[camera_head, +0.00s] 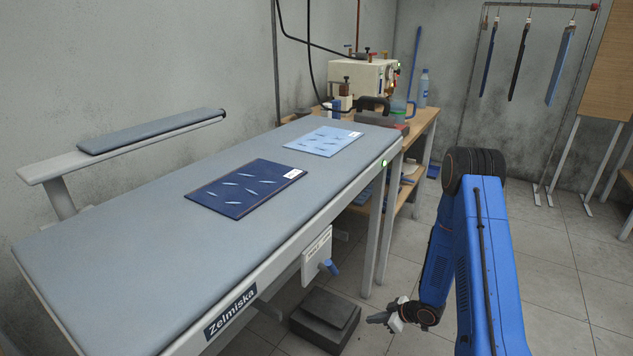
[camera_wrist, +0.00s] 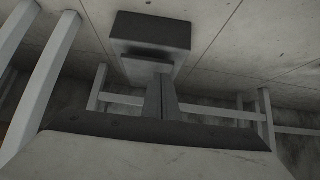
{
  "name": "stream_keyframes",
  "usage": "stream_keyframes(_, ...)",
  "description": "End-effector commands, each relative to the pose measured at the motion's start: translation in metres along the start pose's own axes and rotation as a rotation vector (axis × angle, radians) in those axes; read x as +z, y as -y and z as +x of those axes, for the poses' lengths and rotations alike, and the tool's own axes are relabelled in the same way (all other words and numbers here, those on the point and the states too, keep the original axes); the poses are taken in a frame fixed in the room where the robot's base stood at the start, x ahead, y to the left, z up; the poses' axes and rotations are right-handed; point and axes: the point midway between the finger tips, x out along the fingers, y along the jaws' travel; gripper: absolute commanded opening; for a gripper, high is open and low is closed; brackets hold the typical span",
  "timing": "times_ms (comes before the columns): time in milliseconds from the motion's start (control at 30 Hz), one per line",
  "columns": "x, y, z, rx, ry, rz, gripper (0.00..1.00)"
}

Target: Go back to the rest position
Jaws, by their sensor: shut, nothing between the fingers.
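My gripper (camera_head: 378,318) hangs low at the end of my blue arm, to the right of the ironing table (camera_head: 130,265) and below its top. Its fingers are together with nothing between them. In the wrist view the shut fingers (camera_wrist: 161,100) point toward a dark pedal block (camera_wrist: 152,32) on the floor, apart from it as far as I can tell. The same pedal block (camera_head: 325,318) shows under the table's front edge in the head view.
A dark blue folded cloth (camera_head: 240,190) and a light blue one (camera_head: 322,141) lie on the table. A bench with a beige machine (camera_head: 358,78) stands behind. Garments hang from a rack (camera_head: 540,6) at the back right. Tiled floor (camera_head: 560,260) is clear right of my arm.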

Motion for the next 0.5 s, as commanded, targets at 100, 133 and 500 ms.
stream_keyframes(100,-0.014,-0.014,-0.015,0.042,0.031,-0.011,0.00)
stream_keyframes(133,-0.018,-0.018,-0.020,0.056,0.043,-0.011,0.00)
stream_keyframes(500,-0.073,-0.062,-0.100,0.248,0.190,0.002,0.00)
